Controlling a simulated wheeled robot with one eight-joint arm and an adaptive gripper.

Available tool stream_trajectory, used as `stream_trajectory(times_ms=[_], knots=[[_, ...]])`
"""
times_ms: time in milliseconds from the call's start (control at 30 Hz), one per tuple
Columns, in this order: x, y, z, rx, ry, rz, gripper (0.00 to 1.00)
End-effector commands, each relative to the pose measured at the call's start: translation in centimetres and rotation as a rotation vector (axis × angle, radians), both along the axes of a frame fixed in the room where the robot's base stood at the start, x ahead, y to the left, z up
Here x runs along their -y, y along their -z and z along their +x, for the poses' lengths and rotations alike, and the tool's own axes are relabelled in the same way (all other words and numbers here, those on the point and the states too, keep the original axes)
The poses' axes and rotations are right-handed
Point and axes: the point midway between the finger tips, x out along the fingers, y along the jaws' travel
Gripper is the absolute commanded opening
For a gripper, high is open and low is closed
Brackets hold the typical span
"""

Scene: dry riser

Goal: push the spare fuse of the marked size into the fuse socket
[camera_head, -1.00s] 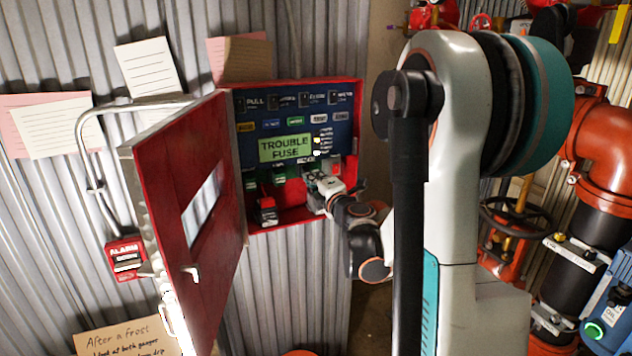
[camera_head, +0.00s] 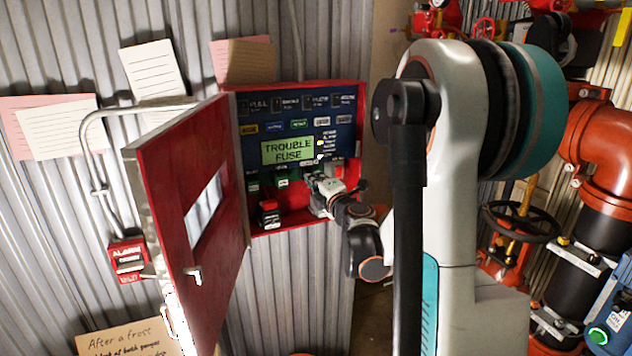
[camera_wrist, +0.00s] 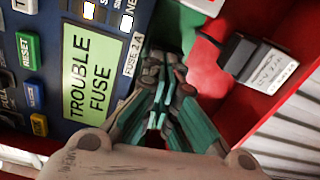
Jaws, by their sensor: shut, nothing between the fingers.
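The fuse label reading "FUSE 2A" (camera_wrist: 133,55) is on the blue panel (camera_wrist: 50,108), beside the green "TROUBLE FUSE" display (camera_wrist: 90,75), which also shows in the head view (camera_head: 287,150). My gripper (camera_wrist: 165,72) is shut and empty, its teal fingertips close to the panel just beside that label. In the head view my gripper (camera_head: 322,184) is inside the red box, below the display. The fuse socket cannot be made out; the fingers cover the area beside the label. No loose fuse can be made out. A black block with a white label (camera_wrist: 262,62) sits on the box's red floor.
The open red door (camera_head: 195,215) stands out to the left of the box. An alarm pull (camera_head: 127,262) and conduit are on the corrugated wall. Red pipes and a handwheel (camera_head: 520,222) stand at the right. Free room lies in front of the box.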

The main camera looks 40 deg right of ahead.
Motion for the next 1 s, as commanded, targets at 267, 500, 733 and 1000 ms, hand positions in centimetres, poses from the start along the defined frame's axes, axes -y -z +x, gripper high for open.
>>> stream_trajectory(times_ms=[267, 500, 733, 1000], knots=[[0.1, 0.0, 0.5, 0.0, 0.0, 0.0, 0.0], [0.2, 0.0, 0.9, 0.0, 0.0, 0.0, 0.0], [0.2, 0.0, 0.8, 0.0, 0.0, 0.0, 0.0], [-0.3, 0.0, -1.2, 0.0, 0.0, 0.0, 0.0]])
